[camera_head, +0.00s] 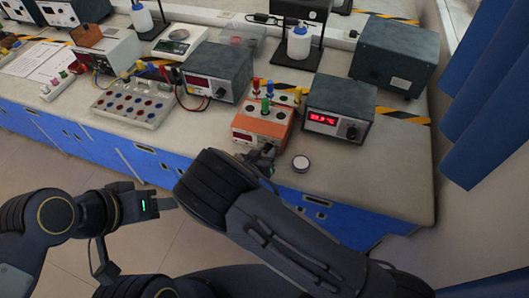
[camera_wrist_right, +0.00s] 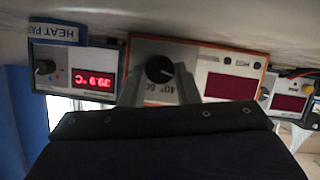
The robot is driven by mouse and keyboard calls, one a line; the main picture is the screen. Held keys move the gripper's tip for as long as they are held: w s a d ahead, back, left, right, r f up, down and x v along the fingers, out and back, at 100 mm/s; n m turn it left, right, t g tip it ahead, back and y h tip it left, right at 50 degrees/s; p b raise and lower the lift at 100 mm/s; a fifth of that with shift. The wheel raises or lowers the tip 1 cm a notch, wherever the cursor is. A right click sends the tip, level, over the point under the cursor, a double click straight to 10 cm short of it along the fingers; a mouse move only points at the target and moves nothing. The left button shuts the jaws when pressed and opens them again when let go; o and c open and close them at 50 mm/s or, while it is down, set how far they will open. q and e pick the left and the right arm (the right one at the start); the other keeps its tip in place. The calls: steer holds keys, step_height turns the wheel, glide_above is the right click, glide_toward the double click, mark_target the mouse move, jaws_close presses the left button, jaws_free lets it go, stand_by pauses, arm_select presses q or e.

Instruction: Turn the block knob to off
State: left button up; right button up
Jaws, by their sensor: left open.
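The block unit, an orange-framed box (camera_head: 262,124), stands near the counter's front edge with several coloured posts on top. In the right wrist view, which is upside down, its front panel (camera_wrist_right: 196,62) carries a black round knob (camera_wrist_right: 159,70) and a dark red display (camera_wrist_right: 231,86) with no readable digits. My right gripper (camera_head: 264,153) is at this panel. Its two grey fingers (camera_wrist_right: 160,82) stand apart on either side of the knob; I cannot tell whether they touch it. My left gripper (camera_head: 168,204) is open and empty, low in front of the blue cabinets.
A dark heat plate unit (camera_head: 338,108) with a lit red display stands close on the right; it also shows in the wrist view (camera_wrist_right: 78,72). A dark power supply (camera_head: 217,72) stands on the left. A small round white-topped object (camera_head: 300,163) lies near the counter edge.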

steer(key=o, duration=0.4)
steer(key=shift+o, duration=0.2)
steer(key=b+v, duration=0.1)
steer(key=v, duration=0.6)
steer(key=shift+s+a+r, duration=0.15)
steer(key=shift+s, duration=0.15)
